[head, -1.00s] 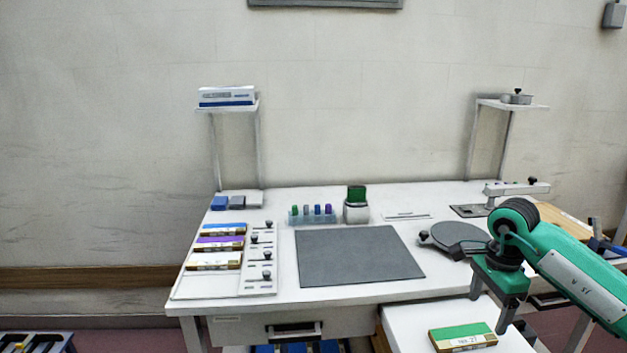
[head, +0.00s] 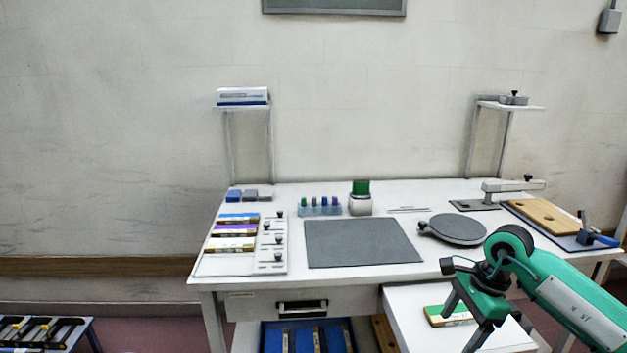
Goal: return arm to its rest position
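My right arm comes in from the right, green with a grey plate. Its gripper (head: 464,322) points down over the low white side table (head: 405,310) in front of the bench. Its dark fingers stand apart with nothing seen between them. A box with a green top (head: 436,316) lies on the side table, partly hidden behind the fingers; I cannot see the gripper touching it. My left gripper is out of view.
The white bench (head: 300,283) carries a grey mat (head: 362,243), a round dark plate (head: 457,229), a wooden board (head: 545,216), several small boxes and a bottle rack (head: 320,210). A blue-lined drawer (head: 268,338) sits below. A rack (head: 45,335) stands at lower left.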

